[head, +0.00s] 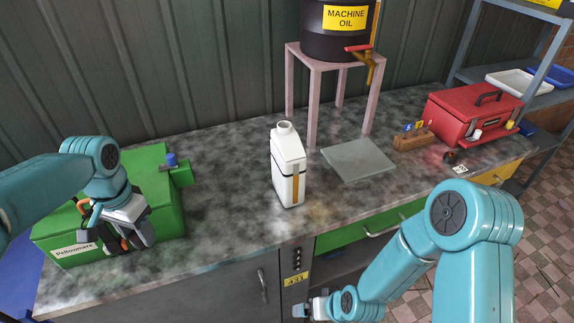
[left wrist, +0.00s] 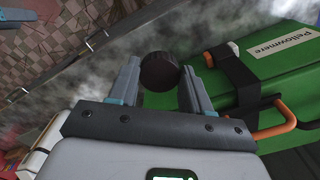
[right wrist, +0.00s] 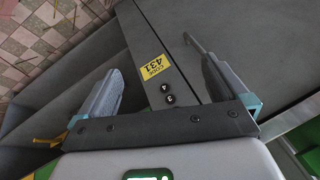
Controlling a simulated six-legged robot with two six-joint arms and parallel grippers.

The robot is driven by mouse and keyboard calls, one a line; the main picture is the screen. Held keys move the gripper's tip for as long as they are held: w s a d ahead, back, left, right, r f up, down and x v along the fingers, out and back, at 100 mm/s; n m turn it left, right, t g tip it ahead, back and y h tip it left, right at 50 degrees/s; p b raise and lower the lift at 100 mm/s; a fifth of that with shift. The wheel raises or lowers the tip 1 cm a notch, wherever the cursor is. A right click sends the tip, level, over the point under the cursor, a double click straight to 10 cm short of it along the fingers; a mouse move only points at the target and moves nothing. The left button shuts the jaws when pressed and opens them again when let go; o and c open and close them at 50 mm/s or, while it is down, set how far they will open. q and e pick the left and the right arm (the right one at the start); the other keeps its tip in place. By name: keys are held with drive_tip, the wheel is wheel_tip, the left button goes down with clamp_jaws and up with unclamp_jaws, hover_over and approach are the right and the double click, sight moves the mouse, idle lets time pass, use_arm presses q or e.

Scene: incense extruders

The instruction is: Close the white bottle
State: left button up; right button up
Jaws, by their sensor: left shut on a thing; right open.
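The white bottle (head: 289,172) stands upright on the counter in the head view, with an orange strip on its side and its neck (head: 285,128) uncapped. My left gripper (head: 134,240) is left of the bottle, low by the front of the green box. In the left wrist view, my left gripper is shut on a dark round cap (left wrist: 160,71) at its fingertips. The cap is hard to make out in the head view. My right gripper (right wrist: 154,66) is open and empty before the cabinet front, below the counter's edge; the head view shows only part of it.
The green box (head: 155,195) lies left on the counter (head: 235,205). Behind the bottle, a pink stand (head: 313,100) holds a machine oil drum (head: 335,38). Right of the bottle are a grey plate (head: 357,160) and a red toolbox (head: 468,117). The counter between box and bottle is clear.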

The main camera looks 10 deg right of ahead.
use_arm(q)
drive_tip(key=s+a+r+m+p, duration=0.1)
drive_tip(key=s+a+r+m, duration=0.1)
drive_tip(key=a+r+m, duration=0.4)
drive_tip(key=s+a+r+m+p, duration=0.2)
drive_tip(key=a+r+m, duration=0.4)
drive_tip(key=a+m, duration=0.2)
drive_tip(key=shift+s+a+r, duration=0.15)
drive_tip(key=shift+s+r, duration=0.2)
drive_tip(key=shift+r, duration=0.05)
use_arm(e)
drive_tip(key=w+r+n+t, duration=0.1)
drive_tip(key=w+r+t, duration=0.2)
drive_tip(key=w+r, duration=0.3)
drive_tip(key=w+r+n+t, duration=0.1)
drive_tip(key=w+r+t, duration=0.2)
drive_tip(key=w+r, duration=0.4)
drive_tip(key=w+r+n+t, duration=0.1)
drive_tip(key=w+r+t, duration=0.2)
drive_tip(key=r, duration=1.6)
drive_tip(key=w, duration=0.3)
drive_tip(key=shift+w+d+t+h, duration=0.2)
drive_tip(key=shift+t+h, duration=0.1)
drive_tip(key=shift+s, duration=0.1)
drive_tip(key=shift+f, duration=0.1)
